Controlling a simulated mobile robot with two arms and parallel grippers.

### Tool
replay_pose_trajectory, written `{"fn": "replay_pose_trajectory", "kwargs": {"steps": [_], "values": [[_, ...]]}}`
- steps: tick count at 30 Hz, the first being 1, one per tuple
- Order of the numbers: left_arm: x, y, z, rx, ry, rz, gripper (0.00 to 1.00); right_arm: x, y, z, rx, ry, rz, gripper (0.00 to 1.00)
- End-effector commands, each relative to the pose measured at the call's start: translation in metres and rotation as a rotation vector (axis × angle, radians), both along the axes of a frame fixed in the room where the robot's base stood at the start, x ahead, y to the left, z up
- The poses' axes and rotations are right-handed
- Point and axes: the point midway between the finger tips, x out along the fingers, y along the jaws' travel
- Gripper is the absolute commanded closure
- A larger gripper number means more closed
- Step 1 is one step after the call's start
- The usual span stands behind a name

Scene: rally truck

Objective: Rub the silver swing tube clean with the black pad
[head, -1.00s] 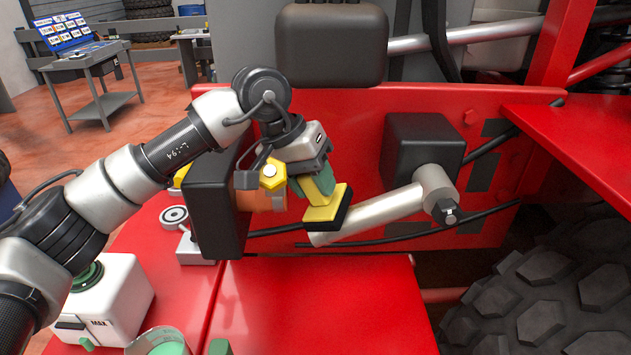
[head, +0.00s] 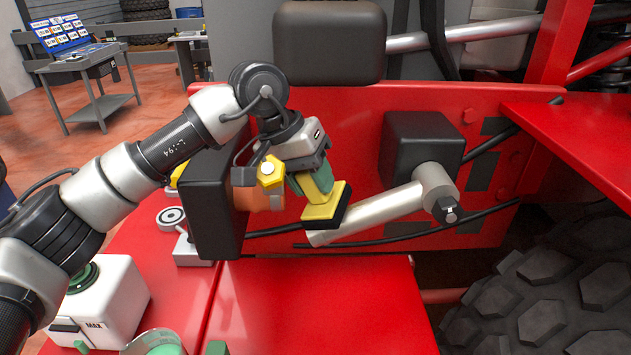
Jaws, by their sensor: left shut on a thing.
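The silver swing tube (head: 385,208) slants from its silver pivot at the upper right down to a free end at the lower left, in front of the red panel. My left gripper (head: 312,178) is shut on the yellow and green holder of the black pad (head: 340,213). The pad's dark face is at the upper side of the tube near its free end; it seems to touch the tube, but the contact edge is partly hidden. My right gripper is not in view.
A black box (head: 216,205) with an orange cylinder stands left of the tube. A white box marked MAX (head: 112,305) and a clear round container (head: 155,342) sit on the red surface at lower left. A large tyre (head: 560,290) fills the lower right.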

Motion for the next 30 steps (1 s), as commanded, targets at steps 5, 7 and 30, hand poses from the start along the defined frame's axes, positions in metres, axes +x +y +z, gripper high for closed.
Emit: {"fn": "replay_pose_trajectory", "kwargs": {"steps": [5, 7, 30], "values": [[-0.001, 0.004, -0.004, 0.009, 0.007, 0.002, 0.83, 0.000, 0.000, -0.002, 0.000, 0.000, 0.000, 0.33], [-0.001, 0.004, -0.004, 0.009, 0.007, 0.002, 0.83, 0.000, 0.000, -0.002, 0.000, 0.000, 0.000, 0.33], [0.001, -0.008, 0.005, 0.005, 0.004, 0.001, 0.83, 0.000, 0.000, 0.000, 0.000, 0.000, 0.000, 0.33]]}}
